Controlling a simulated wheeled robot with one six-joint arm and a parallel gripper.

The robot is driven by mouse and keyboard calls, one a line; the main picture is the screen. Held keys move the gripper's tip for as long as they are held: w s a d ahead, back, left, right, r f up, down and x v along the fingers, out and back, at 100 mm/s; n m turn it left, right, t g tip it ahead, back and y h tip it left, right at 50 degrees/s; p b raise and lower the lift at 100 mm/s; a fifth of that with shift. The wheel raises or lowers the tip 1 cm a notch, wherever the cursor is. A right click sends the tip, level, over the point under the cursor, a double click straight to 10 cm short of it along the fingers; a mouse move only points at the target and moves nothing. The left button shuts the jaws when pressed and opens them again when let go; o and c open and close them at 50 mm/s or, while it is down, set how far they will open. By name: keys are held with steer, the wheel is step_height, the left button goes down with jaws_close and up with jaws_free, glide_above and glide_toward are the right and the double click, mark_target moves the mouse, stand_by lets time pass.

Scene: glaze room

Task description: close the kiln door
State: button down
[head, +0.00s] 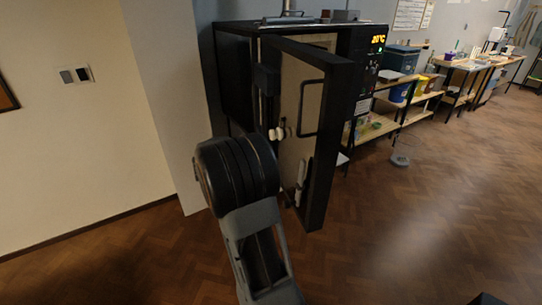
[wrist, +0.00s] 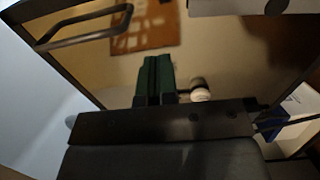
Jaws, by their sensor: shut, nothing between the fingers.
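The kiln (head: 235,75) is a large black-framed box against the wall in the head view. Its door (head: 336,145) stands partly open, its free edge swung out toward me. A dark bar handle (head: 308,108) is on the door's beige face. The handle also shows at upper left in the wrist view (wrist: 85,25). My gripper (wrist: 154,62) shows in the wrist view, its dark green fingers shut together and empty. It is apart from the handle, in front of a beige surface. In the head view my arm hides the fingers.
A white knob-like piece (wrist: 200,92) is just right of my fingers in the wrist view. A lit display (head: 378,39) is on the kiln's right side. Shelves (head: 375,128) and tables with buckets line the wall to the right. The wooden floor (head: 430,220) at right is mostly clear.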

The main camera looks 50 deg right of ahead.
mark_target(310, 147)
steer(key=p+x, duration=0.2)
steer(key=x, duration=0.9)
steer(key=shift+d, duration=0.2)
